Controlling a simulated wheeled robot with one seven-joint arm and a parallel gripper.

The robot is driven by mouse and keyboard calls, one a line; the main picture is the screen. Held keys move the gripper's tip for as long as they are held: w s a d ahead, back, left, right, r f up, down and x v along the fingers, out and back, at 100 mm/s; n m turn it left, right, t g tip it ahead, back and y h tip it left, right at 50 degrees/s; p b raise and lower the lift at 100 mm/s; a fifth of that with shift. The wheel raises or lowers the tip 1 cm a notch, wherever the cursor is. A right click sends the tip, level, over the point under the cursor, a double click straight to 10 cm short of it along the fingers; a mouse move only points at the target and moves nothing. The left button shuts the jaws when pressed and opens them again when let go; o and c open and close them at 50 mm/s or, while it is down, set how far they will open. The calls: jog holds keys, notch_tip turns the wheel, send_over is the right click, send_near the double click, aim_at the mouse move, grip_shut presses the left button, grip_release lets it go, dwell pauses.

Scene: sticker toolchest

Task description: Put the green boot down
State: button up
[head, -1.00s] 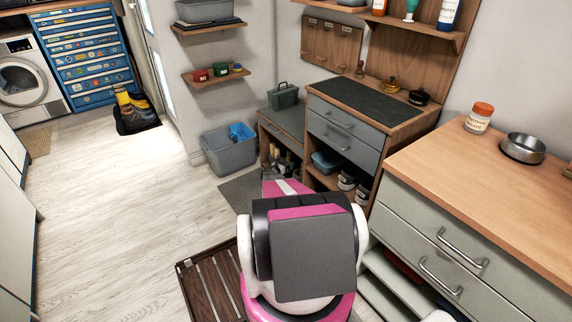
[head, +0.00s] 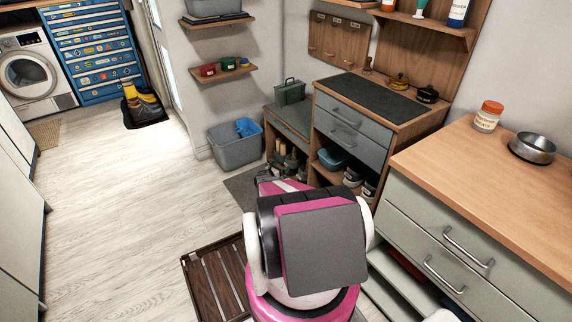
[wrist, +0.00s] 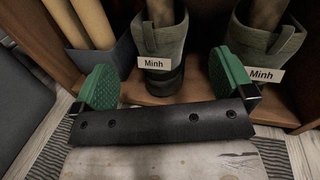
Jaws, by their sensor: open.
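Two grey-green boots stand upright side by side in a wooden cubby in the wrist view: a left boot (wrist: 161,50) and a right boot (wrist: 262,45), each with a white "Minh" tag. My gripper (wrist: 165,82) is open, with its green pads wide apart. The left boot shows between the pads, with nothing visibly gripped. The right pad overlaps the gap between the boots and part of the right boot. In the head view the boots are small under the low bench (head: 287,127), and my arm hides the gripper.
In the wrist view, a blue-grey holder (wrist: 108,60) with wooden rods stands left of the left boot. A grey bin (head: 235,150) stands left of the bench, drawers (head: 349,133) to its right. A slatted wooden rack (head: 212,285) lies on the floor. The floor at left is clear.

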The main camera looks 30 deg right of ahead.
jog(key=s+a+r+m+g+y, duration=0.2)
jog(key=s+a+r+m+y, duration=0.6)
jog(key=s+a+r, duration=1.1)
jog(key=s+a+r+m+g+y, duration=0.3)
jog(key=s+a+r+m+y, duration=0.6)
jog(key=s+a+r+m, duration=0.5)
jog(key=s+a+r, duration=0.2)
jog(key=a+r, duration=0.2)
jog(key=a, duration=0.2)
jog(key=s+a+r, duration=0.3)
jog(key=a, duration=0.2)
jog(key=shift+s+a+r+m+g, duration=0.25)
jog(key=shift+a+r+m+g, duration=0.05)
jog(key=shift+a+r, duration=0.1)
